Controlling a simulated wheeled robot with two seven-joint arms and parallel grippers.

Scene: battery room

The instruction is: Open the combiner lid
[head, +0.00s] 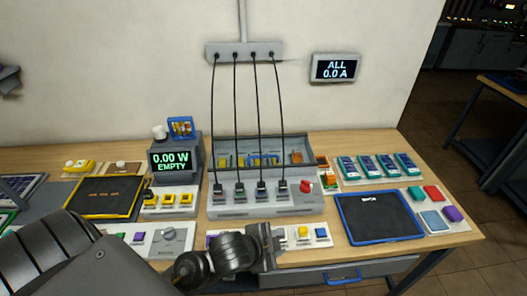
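A long grey box (262,209) on the bench, which looks like the combiner, has several black cables plugged into its top and a red knob (306,186) at its right end. My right gripper is not in view.
The cables hang from a wall strip (244,51). Left is a meter (170,161) reading 0.00 W EMPTY; right is a blue-rimmed dark mat (380,222). A wall display (335,68) reads ALL 0.0 A.

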